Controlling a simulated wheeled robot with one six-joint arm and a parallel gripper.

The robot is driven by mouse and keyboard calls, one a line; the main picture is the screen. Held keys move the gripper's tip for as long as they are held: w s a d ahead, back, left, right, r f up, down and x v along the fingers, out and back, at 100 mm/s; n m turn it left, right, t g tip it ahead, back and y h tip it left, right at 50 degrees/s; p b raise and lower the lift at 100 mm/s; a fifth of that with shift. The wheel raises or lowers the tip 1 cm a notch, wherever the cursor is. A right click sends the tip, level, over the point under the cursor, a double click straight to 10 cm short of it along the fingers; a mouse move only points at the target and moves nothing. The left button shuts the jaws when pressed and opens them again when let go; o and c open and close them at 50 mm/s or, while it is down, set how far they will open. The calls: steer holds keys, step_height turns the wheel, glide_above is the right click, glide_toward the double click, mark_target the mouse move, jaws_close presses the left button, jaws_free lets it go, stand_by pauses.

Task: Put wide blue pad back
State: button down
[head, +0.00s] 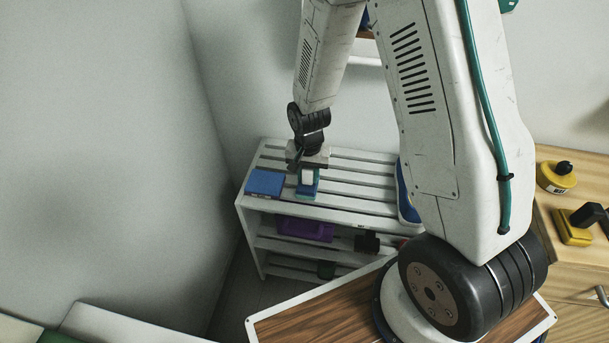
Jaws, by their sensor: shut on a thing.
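My gripper (307,180) points down over the left part of the white slatted shelf's top (345,178). A narrow gap seems to part the two.
A purple item (305,229) and a black item (367,242) are on the level below. A blue rounded item (405,195) stands at the shelf's right end, partly behind my arm. Yellow items (556,177) are on the wooden cabinet at right. A wall is close on the left.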

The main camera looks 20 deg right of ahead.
step_height(320, 180, down, 2)
steer(key=shift+s+d, duration=0.15)
steer(key=c, duration=1.1)
jaws_free()
steer(key=shift+o, duration=0.2)
